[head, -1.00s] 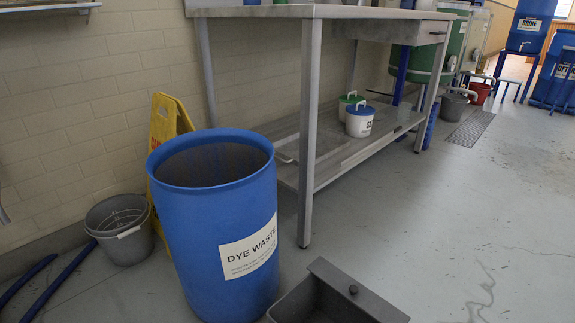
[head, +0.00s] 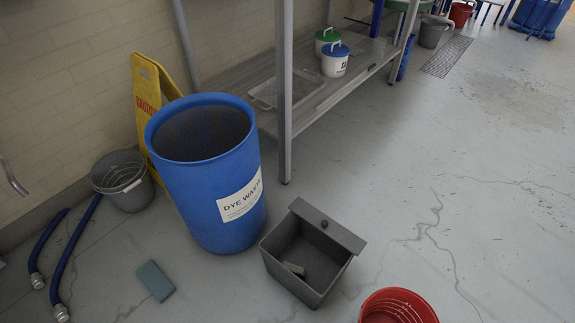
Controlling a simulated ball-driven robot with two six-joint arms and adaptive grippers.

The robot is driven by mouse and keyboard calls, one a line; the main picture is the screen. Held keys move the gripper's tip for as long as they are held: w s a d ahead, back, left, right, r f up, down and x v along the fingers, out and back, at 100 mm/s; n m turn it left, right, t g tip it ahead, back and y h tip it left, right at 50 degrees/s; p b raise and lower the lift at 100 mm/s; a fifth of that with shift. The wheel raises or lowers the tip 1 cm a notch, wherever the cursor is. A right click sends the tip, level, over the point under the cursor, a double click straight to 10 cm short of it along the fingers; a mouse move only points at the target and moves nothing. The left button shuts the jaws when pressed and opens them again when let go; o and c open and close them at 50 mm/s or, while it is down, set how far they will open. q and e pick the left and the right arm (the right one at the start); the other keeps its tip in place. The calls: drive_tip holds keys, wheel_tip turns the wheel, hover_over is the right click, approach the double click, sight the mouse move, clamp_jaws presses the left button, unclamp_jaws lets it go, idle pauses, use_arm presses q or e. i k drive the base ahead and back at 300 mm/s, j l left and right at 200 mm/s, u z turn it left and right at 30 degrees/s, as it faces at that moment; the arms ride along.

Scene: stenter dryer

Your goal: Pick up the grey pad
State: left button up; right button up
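A flat, rectangular blue-grey pad (head: 156,281) lies on the floor at the lower left, in front of the blue dye waste drum (head: 212,185). I cannot tell for sure which of the two is the grey pad. Neither of my grippers is in view.
A red bucket (head: 397,308) stands at the bottom edge. A grey bucket (head: 123,182), blue hoses (head: 72,250) and a yellow caution sign (head: 152,95) are at the left. A metal table (head: 285,150) stands behind. The floor at right is clear.

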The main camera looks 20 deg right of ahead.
sight(161, 288)
drive_tip(key=k+j, duration=0.3)
drive_tip(key=k, duration=0.15)
drive_tip(key=k+j, duration=0.3)
drive_tip(key=k, duration=0.15)
drive_tip(key=k+j, duration=0.35)
drive_tip(key=k, duration=0.15)
